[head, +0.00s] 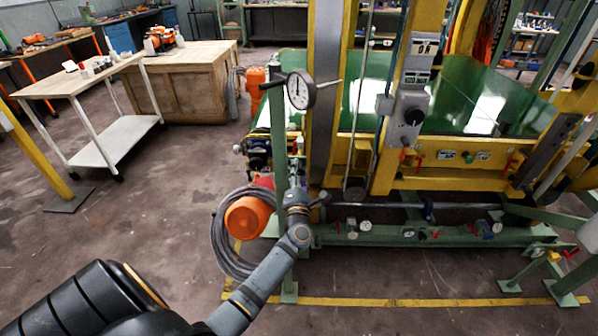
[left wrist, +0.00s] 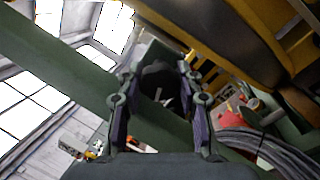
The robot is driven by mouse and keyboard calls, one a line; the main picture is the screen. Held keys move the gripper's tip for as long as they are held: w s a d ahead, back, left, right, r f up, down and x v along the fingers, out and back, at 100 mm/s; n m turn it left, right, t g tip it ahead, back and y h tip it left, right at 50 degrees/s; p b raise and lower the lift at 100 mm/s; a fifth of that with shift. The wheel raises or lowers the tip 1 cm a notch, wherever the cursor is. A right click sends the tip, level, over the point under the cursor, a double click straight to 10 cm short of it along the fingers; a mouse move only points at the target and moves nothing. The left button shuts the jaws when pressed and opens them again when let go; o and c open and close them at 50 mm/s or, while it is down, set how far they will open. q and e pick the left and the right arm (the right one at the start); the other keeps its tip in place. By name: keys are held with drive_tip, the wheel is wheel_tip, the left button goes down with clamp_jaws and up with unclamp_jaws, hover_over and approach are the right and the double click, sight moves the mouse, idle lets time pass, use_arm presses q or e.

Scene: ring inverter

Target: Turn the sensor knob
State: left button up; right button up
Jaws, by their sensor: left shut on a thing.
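My left gripper (head: 312,200) is at the lower part of a green post, at the front left of the yellow and green machine. In the left wrist view its two fingers (left wrist: 160,112) are on either side of a dark round knob-like part (left wrist: 160,80) on a green beam, and they are shut on it. I cannot tell for certain that this is the sensor knob. In the head view the gripper and wrist hide this part. A black rotary knob (head: 413,117) on a grey box is higher up, away from the gripper. My right gripper is not in view.
An orange cylinder (head: 249,217) and a coiled grey hose (head: 225,262) are close to the left of my forearm. Yellow floor tape (head: 400,301) runs in front of the machine. Open floor lies at the left.

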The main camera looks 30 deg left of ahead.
use_arm(q)
drive_tip(key=m+p, duration=0.3)
drive_tip(key=m, duration=0.1)
drive_tip(key=shift+r+m+p, duration=0.15)
drive_tip(key=shift+m+p, duration=0.2)
drive_tip(key=shift+m, duration=0.05)
drive_tip(key=m+p, duration=0.2)
drive_tip(key=m, duration=0.1)
drive_tip(key=shift+m+y+p, duration=0.3)
drive_tip(key=shift+m+p, duration=0.3)
drive_tip(key=shift+m, duration=0.8)
drive_tip(key=o, duration=1.2)
